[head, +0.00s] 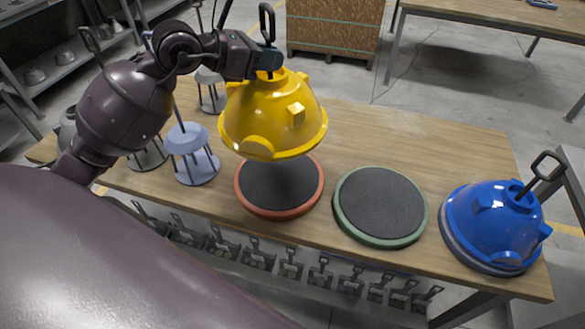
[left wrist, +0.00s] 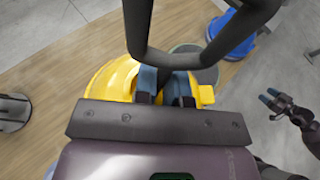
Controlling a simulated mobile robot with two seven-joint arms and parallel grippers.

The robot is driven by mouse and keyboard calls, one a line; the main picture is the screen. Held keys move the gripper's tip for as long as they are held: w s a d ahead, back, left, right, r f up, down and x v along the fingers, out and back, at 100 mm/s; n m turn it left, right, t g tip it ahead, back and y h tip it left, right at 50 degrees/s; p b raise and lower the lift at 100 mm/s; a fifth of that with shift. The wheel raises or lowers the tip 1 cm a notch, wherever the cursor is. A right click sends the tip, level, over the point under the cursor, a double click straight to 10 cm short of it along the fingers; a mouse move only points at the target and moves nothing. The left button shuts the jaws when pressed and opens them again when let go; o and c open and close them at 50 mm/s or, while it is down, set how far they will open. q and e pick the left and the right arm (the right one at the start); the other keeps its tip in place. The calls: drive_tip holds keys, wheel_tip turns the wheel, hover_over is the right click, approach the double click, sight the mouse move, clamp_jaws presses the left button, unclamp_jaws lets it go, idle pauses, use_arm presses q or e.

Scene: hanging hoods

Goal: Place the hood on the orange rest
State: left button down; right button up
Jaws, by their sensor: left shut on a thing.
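The yellow hood (head: 262,115) hangs dome up, slightly tilted, from its dark top handle (head: 268,22). My left gripper (head: 268,60) is shut on that handle just above the dome. The hood is in the air over the far part of the orange rest (head: 280,213), a round black pad with an orange-red rim. The hood hides the rest's far edge, and they look apart. In the left wrist view the hood (left wrist: 112,80) shows beyond the fingers. My right gripper (left wrist: 270,96) is small at the right there, away from the hood; its jaw gap is unclear.
A green-rimmed rest (head: 380,205) stands bare to the right. A blue hood (head: 495,222) sits at the table's right end. Grey-blue stands (head: 192,155) are close on the left. Handled items hang below the table's near edge (head: 290,265).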

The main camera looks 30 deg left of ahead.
use_arm(q)
drive_tip(key=shift+w+d+r, duration=0.1)
drive_tip(key=shift+w+r, duration=0.3)
wheel_tip(320, 180, down, 15)
drive_tip(key=shift+r+b, duration=0.1)
drive_tip(key=shift+b, duration=0.55)
drive_tip(key=shift+f, duration=0.6)
wheel_tip(320, 180, down, 4)
drive_tip(key=shift+r+b, duration=0.1)
drive_tip(key=shift+b, duration=0.25)
use_arm(e)
drive_tip(key=shift+w+d+f, duration=0.1)
drive_tip(key=shift+f, duration=0.5)
drive_tip(key=shift+w+d+f, duration=0.1)
drive_tip(key=shift+f, duration=0.45)
use_arm(q)
drive_tip(key=c, duration=1.2)
unclamp_jaws()
use_arm(e)
drive_tip(key=shift+s+f, duration=0.15)
drive_tip(key=shift+s, duration=0.2)
use_arm(q)
drive_tip(key=shift+s, duration=0.1)
